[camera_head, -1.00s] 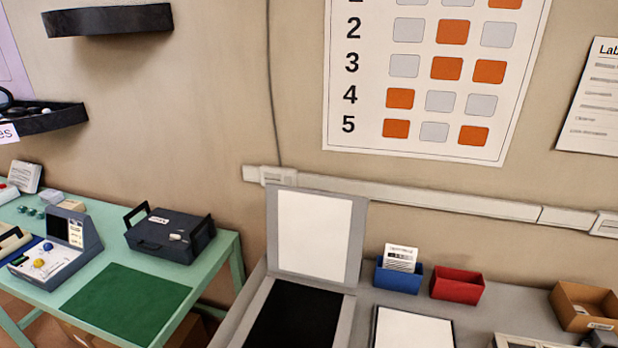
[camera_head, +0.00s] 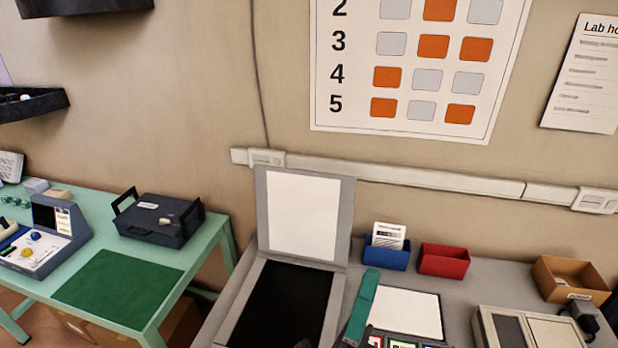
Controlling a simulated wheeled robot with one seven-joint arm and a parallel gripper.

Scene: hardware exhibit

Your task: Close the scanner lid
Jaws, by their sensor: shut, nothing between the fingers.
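The scanner's lid (camera_head: 303,217) stands open, almost upright at the back of the scanner, its white inner face toward me and grey rim around it. The scanner bed (camera_head: 280,305) is a black plate in a grey frame on the grey table; its front is cut off below. A narrow teal piece, which looks like the end of my gripper (camera_head: 362,303), rises from the bottom edge just right of the scanner's right rim. It appears shut and empty, apart from the lid in the picture. Most of the gripper and arm is out of view.
Right of the scanner lie a white sheet (camera_head: 408,313), a blue bin (camera_head: 388,256) with cards, a red bin (camera_head: 443,261), a cardboard box (camera_head: 570,280) and a beige device (camera_head: 530,325). A green table (camera_head: 205,240) with a dark case (camera_head: 158,220) stands left.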

